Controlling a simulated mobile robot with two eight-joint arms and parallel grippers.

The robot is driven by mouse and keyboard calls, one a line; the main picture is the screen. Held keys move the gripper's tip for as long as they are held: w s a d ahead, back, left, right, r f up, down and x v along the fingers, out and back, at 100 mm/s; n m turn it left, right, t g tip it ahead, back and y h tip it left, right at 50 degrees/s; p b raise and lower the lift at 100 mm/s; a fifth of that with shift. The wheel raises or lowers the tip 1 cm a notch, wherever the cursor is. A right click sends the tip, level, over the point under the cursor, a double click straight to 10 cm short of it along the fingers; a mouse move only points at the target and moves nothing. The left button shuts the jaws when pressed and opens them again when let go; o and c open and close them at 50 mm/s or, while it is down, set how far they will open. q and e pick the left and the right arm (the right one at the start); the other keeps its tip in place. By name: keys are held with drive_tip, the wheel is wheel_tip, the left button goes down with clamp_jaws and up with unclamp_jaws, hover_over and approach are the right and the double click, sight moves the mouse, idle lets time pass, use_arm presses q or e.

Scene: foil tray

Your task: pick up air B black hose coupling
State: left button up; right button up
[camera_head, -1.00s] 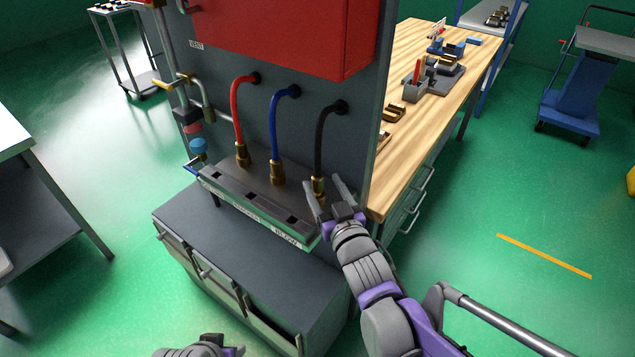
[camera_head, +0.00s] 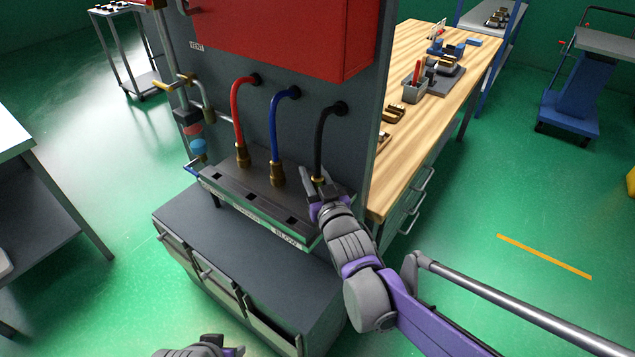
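The black hose (camera_head: 322,130) arches out of the grey panel and runs down to a brass coupling (camera_head: 318,180) above the ledge. My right gripper (camera_head: 315,176) is at this coupling, with a finger on either side of it. The fingers and hand hide most of the coupling, and I cannot tell whether they press on it. The coupling looks upright above the ledge. My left gripper (camera_head: 208,348) shows only in part at the bottom edge, away from the hoses, and its fingers cannot be made out.
A red hose (camera_head: 238,115) and a blue hose (camera_head: 274,125) with brass couplings stand left of the black one. The ledge (camera_head: 240,205) has dark square openings along its front. A red box (camera_head: 280,35) hangs above. A wooden workbench (camera_head: 400,150) stands close on the right.

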clamp_jaws()
use_arm(q)
wheel_tip(320, 180, up, 6)
drive_tip(key=w+p, duration=0.1)
drive_tip(key=p, duration=0.4)
drive_tip(key=shift+p, duration=0.35)
use_arm(e)
wheel_tip(320, 180, up, 15)
use_arm(q)
wheel_tip(320, 180, down, 8)
drive_tip(key=s+b, duration=0.2)
drive_tip(key=b, duration=0.6)
drive_tip(key=shift+s+d+f, duration=0.2)
drive_tip(key=shift+s, duration=0.05)
use_arm(e)
drive_tip(key=shift+f, duration=7.5)
